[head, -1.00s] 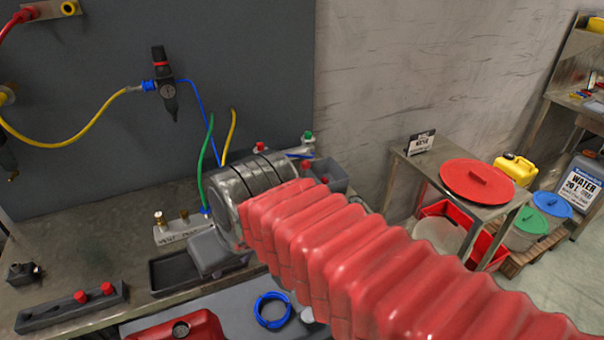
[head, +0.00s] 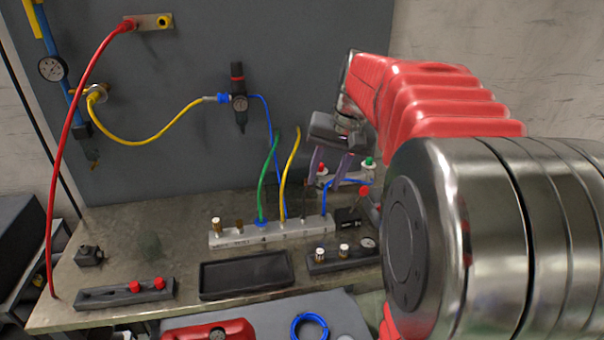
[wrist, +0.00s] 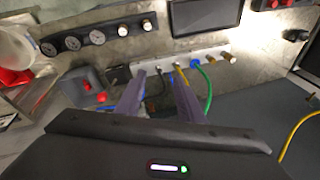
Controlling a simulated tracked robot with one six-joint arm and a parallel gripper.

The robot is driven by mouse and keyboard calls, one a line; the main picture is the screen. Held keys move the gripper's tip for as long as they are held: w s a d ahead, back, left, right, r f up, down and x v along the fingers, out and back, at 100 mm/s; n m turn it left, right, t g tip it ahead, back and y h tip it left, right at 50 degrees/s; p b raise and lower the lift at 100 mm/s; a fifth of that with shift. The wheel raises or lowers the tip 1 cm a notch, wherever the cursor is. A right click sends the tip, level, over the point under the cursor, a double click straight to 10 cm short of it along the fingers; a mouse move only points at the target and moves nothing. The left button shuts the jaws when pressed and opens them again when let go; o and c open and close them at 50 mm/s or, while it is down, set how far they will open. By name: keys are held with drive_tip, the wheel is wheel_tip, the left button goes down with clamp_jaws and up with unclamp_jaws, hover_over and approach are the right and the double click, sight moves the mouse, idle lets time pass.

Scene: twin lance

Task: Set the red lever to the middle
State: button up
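My gripper (head: 329,178) hangs over the back right of the bench, its two purple fingers apart and nothing seen between them. The fingers also show in the wrist view (wrist: 162,90), pointing towards the hose manifold. A red knob (head: 364,190) stands right of the gripper in the head view, close to my arm, which hides part of what bears it. In the wrist view a grey box (wrist: 78,82) lies left of the fingers, with red knobs (wrist: 101,97) at it. Another red knob (head: 322,169) shows behind the fingers. I cannot tell which knob is the lever's, or its setting.
A manifold (head: 268,233) with green, yellow and other lines stands in front of the gripper. A black tray (head: 246,274), a gauge block (head: 342,256) and a red-button block (head: 125,292) lie nearer. A green knob (head: 368,161) is behind.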

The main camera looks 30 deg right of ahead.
drive_tip(key=w+d+f+m, duration=0.2)
drive_tip(key=w+d, duration=0.1)
drive_tip(key=d, duration=0.8)
drive_tip(key=m+y, duration=0.2)
approach(363, 193)
drive_tip(key=shift+d+r, duration=0.2)
drive_tip(key=shift+r, duration=0.15)
drive_tip(key=shift+w, duration=0.1)
drive_tip(key=x, duration=1.3)
drive_tip(key=shift+w+d+f, duration=0.15)
drive_tip(key=shift+d+f, duration=0.05)
drive_tip(key=shift+f, duration=0.2)
drive_tip(key=shift+c, duration=0.4)
clamp_jaws()
